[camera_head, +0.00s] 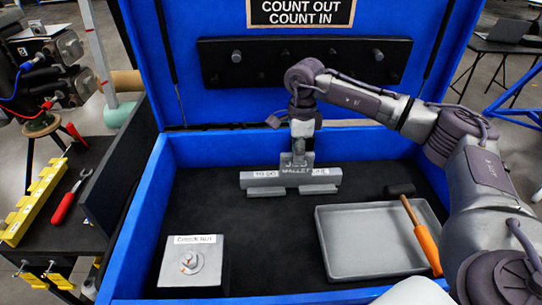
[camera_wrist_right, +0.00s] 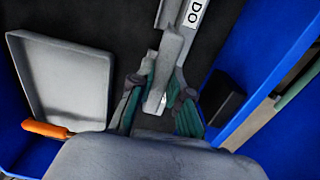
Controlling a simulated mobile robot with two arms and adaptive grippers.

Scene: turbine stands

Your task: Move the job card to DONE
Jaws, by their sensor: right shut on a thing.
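The grey job wallet (camera_head: 262,180) lies across the back of the blue chest's dark floor. In the right wrist view the wallet (camera_wrist_right: 196,35) shows the end of a label reading DO. My right gripper (camera_head: 298,157) points down at the middle of the wallet. In the wrist view its green-padded fingers (camera_wrist_right: 160,98) are shut on a thin pale piece, which appears to be the job card (camera_wrist_right: 154,101). I cannot tell whether the card touches the wallet. My left gripper is not in view.
A grey tray (camera_head: 345,245) sits front right, with an orange-handled tool (camera_head: 424,240) across its edge. A grey block (camera_head: 190,275) with a label and round fitting stands front left. The raised lid (camera_head: 185,70) stands behind.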

